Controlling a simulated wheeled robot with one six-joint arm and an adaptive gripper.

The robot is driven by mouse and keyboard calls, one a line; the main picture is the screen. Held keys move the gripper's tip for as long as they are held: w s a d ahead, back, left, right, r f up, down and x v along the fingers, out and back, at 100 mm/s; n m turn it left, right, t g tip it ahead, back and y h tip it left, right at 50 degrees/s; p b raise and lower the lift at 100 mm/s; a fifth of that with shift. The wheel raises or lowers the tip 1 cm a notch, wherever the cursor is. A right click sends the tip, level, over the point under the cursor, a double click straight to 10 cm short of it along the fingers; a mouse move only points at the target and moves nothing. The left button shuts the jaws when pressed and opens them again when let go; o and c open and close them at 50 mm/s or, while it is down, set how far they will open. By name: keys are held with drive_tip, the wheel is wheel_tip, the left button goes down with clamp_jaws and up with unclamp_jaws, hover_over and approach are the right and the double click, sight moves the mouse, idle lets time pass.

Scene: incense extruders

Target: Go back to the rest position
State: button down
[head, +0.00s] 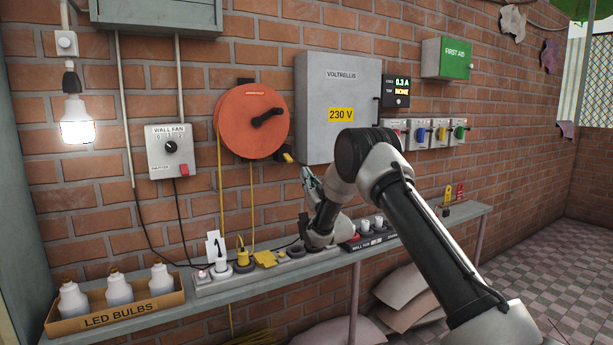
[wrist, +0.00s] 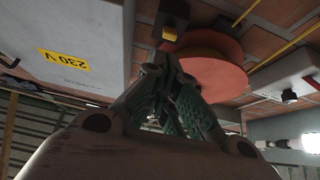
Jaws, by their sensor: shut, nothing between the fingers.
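My gripper (head: 309,181) is in front of the brick wall, above the narrow shelf (head: 110,322), below and between the orange cable reel (head: 252,121) and the grey electrical box marked 230 V (head: 338,75). In the wrist view my gripper (wrist: 160,68) points up the wall with its green-padded fingers together at the tips and nothing between them. The grey box (wrist: 70,35) is to its left there, and the orange reel (wrist: 212,65) is behind and right of the tips. My forearm crosses the right half of the head view and hides part of the shelf.
Sacks (head: 405,298) lie below.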

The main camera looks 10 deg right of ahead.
drive_tip(key=shift+r, duration=0.1)
drive_tip(key=s+d+r+m+g+h, duration=0.1)
drive_tip(key=s+d+r+g+h, duration=0.25)
drive_tip(key=r, duration=0.45)
drive_tip(key=s+d+r+m+g+h, duration=0.1)
drive_tip(key=s+d+r+g+h, duration=0.25)
drive_tip(key=s, duration=0.65)
drive_tip(key=s+d+f+g, duration=0.2)
drive_tip(key=s+f+g, duration=0.1)
drive_tip(key=s, duration=1.3)
drive_tip(key=s+d+f+m+g, duration=0.1)
drive_tip(key=s+d+f+g, duration=0.2)
drive_tip(key=s, duration=1.3)
drive_tip(key=s+d+f+g, duration=0.3)
drive_tip(key=s+f+g, duration=0.2)
drive_tip(key=s, duration=1.1)
drive_tip(key=shift+f+m+g+h, duration=0.2)
drive_tip(key=shift+m+g+h, duration=0.1)
drive_tip(key=shift+g, duration=0.2)
